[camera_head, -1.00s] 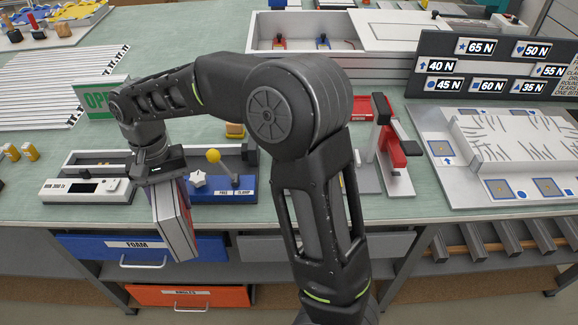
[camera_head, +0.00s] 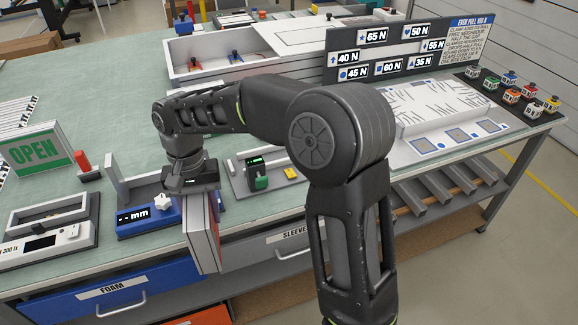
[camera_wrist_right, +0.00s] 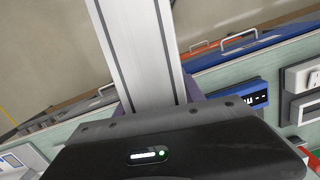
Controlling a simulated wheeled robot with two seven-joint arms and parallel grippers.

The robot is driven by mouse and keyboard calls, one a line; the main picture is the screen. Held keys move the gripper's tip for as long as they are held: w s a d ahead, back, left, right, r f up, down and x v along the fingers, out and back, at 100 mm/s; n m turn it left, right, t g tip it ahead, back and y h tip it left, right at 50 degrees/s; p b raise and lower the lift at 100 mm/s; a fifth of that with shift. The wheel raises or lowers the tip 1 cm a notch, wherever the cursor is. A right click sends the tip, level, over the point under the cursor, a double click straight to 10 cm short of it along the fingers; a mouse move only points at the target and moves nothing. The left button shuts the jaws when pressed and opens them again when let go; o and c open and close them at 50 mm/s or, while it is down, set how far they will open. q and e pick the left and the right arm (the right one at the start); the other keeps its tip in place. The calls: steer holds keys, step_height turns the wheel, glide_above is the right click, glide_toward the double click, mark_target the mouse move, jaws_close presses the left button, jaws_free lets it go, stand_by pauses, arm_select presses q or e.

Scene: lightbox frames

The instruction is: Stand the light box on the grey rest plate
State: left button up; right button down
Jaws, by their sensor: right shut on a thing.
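The light box (camera_head: 201,238), a thin upright slab with a pale striped edge and a red side, hangs from my right gripper (camera_head: 193,184). The gripper is shut on its top end, and the box hangs slightly tilted in front of the bench's front edge. In the right wrist view the light box (camera_wrist_right: 140,50) is a pale strip with dark lines, running up from the gripper (camera_wrist_right: 155,108). I cannot tell for sure which surface is the grey rest plate. My left gripper is not in view.
A blue gauge marked mm (camera_head: 147,217) stands just left of the box. An OPEN sign (camera_head: 36,150) is at the left. The FOAM drawer (camera_head: 115,290) and SLEEVES drawer (camera_head: 295,235) are below.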

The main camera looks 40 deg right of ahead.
steer(key=shift+d, duration=0.1)
steer(key=shift+s+d, duration=0.1)
steer(key=shift+s, duration=0.05)
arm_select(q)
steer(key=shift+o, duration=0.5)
